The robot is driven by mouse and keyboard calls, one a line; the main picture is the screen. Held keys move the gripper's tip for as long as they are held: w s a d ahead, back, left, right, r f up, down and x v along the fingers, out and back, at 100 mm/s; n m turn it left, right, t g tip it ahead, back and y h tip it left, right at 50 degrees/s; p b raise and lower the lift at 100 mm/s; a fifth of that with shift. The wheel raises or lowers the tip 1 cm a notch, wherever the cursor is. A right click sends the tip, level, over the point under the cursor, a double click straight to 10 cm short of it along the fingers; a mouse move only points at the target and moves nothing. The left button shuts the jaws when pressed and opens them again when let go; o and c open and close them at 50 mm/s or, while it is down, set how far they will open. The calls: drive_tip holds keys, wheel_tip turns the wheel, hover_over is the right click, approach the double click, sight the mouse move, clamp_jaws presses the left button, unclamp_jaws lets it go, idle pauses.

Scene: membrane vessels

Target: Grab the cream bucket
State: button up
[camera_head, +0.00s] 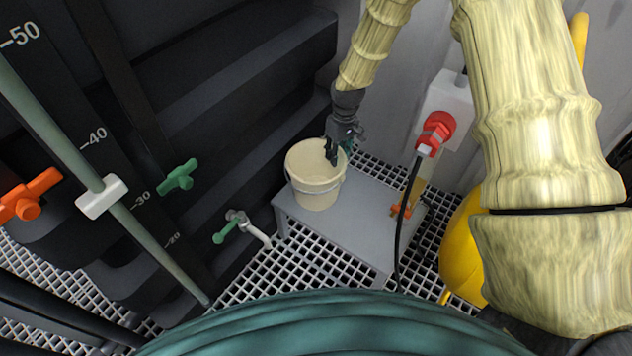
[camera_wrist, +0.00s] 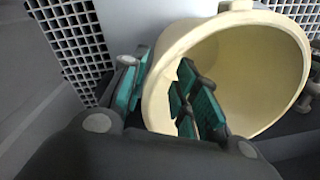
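The cream bucket (camera_head: 317,190) stands upright on a grey metal platform (camera_head: 365,235) in the head view. In the wrist view the bucket (camera_wrist: 255,60) fills the upper right, its mouth towards the camera. My gripper (camera_head: 336,150) is at the bucket's right-hand rim, reaching down from above. The wrist view shows my gripper (camera_wrist: 163,90) astride the wall, with teal finger pads inside the bucket and one outside. A gap shows between the inner pads and the wall, so the fingers look open. Whether the outer pad touches the wall I cannot tell.
A small green-handled tap (camera_head: 232,228) is to the left. A dark tank with a scale (camera_head: 95,135) fills the left side. White grating (camera_head: 285,272) surrounds the platform.

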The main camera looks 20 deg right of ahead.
drive_tip(key=f+b, duration=0.2)
drive_tip(key=f, duration=0.3)
drive_tip(key=shift+w, duration=0.2)
clamp_jaws()
